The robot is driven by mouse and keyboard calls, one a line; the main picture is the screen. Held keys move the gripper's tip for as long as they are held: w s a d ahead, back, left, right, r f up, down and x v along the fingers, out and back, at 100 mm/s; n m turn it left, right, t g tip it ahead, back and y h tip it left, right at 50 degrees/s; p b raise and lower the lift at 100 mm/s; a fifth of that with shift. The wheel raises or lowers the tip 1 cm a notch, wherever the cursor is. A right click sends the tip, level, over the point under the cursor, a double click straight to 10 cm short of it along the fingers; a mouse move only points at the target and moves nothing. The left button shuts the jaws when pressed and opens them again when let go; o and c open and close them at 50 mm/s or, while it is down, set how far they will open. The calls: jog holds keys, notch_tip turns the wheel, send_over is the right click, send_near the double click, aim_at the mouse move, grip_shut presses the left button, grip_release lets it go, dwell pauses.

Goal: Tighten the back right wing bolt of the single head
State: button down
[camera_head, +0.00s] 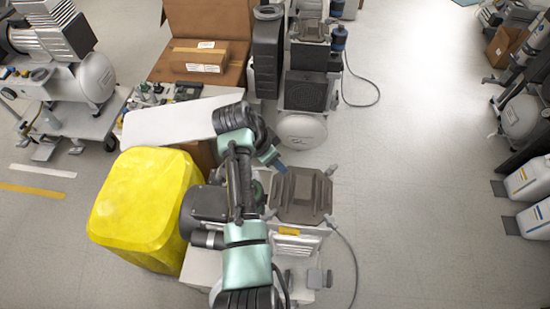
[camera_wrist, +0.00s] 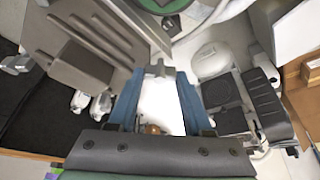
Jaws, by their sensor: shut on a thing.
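The single head (camera_head: 300,194) is a grey-brown ribbed block on a compressor, right of my arm in the head view. Its ribbed side fills the upper left of the wrist view (camera_wrist: 80,50). My gripper (camera_head: 279,166) is at the block's far left corner. In the wrist view its two blue fingers (camera_wrist: 160,74) are shut on a small grey wing bolt (camera_wrist: 158,70) at their tips. In the head view the fingers and arm hide this bolt. A light fitting (camera_head: 332,170) shows at the block's far right corner.
A yellow bin (camera_head: 140,205) stands left of my arm. Another compressor (camera_head: 303,128) with a white tank stands behind the head. Cardboard boxes (camera_head: 200,58) are at the back left. A cable (camera_head: 352,255) lies on the floor at right, where the floor (camera_head: 430,150) is clear.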

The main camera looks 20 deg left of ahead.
jog(key=shift+c, duration=1.6)
grip_release()
jog(key=p+v, duration=0.1)
jog(key=v, duration=1.2)
